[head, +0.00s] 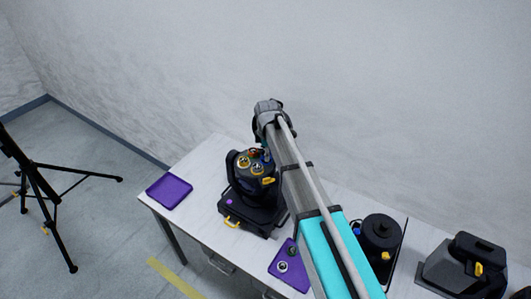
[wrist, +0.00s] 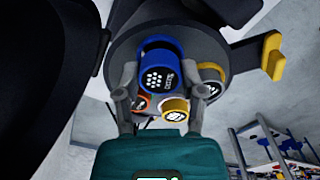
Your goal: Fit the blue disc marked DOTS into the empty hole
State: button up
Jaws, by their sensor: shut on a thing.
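The blue disc with a pattern of white dots (wrist: 158,75) is between the fingertips of my gripper (wrist: 160,88) in the wrist view. The gripper is shut on it, one finger on each side. The disc is at the dark round face of a par can (wrist: 125,50); I cannot tell whether it sits in a hole or just in front. The face also carries an orange-rimmed disc (wrist: 140,103) and yellow-rimmed discs (wrist: 175,110). In the head view, the black par can (head: 243,183) stands on the table, and my arm partly covers it. The empty hole is not visible.
A yellow knob (wrist: 273,56) sticks out beside the can. On the white table (head: 206,187) are an empty purple tray (head: 170,190), another purple tray (head: 299,281) with small round pieces, and more black equipment (head: 381,232) at the right. A tripod (head: 45,190) stands left on the floor.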

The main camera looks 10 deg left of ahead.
jog(key=shift+f+b, duration=0.6)
jog(key=shift+f, duration=0.05)
jog(key=o, duration=1)
jog(key=s+d+m, duration=0.5)
jog(key=d+m, duration=0.2)
jog(key=d, duration=0.4)
jog(key=s+d+m, duration=0.6)
jog(key=d+m, duration=0.1)
jog(key=d, duration=0.5)
jog(key=s+d+m, duration=0.5)
jog(key=d+m, duration=0.1)
jog(key=d, duration=0.5)
jog(key=shift+m, duration=0.5)
jog(key=s+f+b, duration=0.1)
jog(key=f+b, duration=0.1)
jog(key=s+f+b, duration=0.1)
jog(key=f+b, duration=0.2)
jog(key=s+f+b, duration=0.1)
jog(key=f+b, duration=0.2)
jog(key=shift+s+d+f, duration=0.1)
jog(key=shift+d+f, duration=0.1)
